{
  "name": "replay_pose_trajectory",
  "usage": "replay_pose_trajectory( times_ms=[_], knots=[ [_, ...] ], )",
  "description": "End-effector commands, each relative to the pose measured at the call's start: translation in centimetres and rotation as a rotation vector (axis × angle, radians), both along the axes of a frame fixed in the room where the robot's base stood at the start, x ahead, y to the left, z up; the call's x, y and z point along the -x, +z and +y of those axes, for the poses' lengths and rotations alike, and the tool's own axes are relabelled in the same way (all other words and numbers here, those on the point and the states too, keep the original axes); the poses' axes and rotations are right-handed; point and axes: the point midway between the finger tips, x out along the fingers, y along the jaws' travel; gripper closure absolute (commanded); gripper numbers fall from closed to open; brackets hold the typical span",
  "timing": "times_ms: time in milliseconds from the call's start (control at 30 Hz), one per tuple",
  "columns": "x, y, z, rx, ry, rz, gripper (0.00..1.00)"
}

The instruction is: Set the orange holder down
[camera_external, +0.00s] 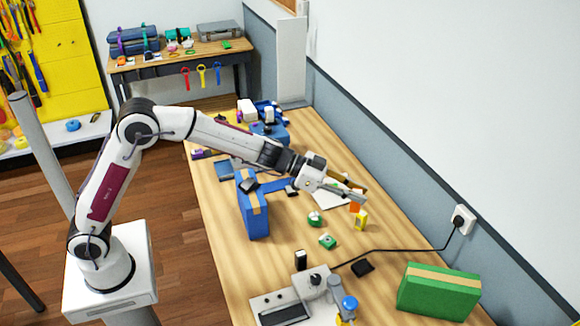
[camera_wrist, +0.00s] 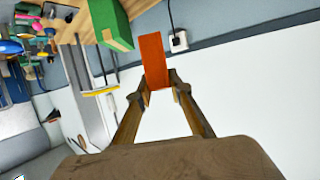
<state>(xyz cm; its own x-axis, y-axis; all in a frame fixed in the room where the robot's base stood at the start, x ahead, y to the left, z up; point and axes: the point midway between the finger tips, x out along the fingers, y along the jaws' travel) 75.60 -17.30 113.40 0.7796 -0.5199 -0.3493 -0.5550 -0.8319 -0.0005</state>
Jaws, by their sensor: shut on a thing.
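The orange holder (camera_wrist: 153,56) is a flat orange piece between the two fingertips of my gripper (camera_wrist: 159,88) in the wrist view. My gripper is shut on it. In the external view my gripper (camera_external: 358,196) is over the right part of the wooden table (camera_external: 290,217), near the wall side. A small part of the orange holder (camera_external: 355,207) shows just below the fingertips. I cannot tell from these views whether it touches the table.
A yellow item (camera_external: 361,221) stands close to the orange holder. Green rolls (camera_external: 327,241) lie nearby. A blue box (camera_external: 252,203) is left of my gripper and a green box (camera_external: 439,291) is at the front right. A black cable (camera_external: 400,250) runs to the wall socket (camera_external: 463,219).

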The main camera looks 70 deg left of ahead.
Motion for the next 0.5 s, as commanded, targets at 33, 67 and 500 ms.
replay_pose_trajectory(
  times_ms=[33, 67, 500],
  knots=[
    [-0.2, 0.2, -0.6, 0.000, -0.021, -0.003, 1.00],
    [-0.3, 0.3, -0.9, -0.001, -0.034, -0.002, 1.00],
    [-1.1, 1.1, -7.0, -0.002, -0.291, 0.001, 1.00]
  ],
)
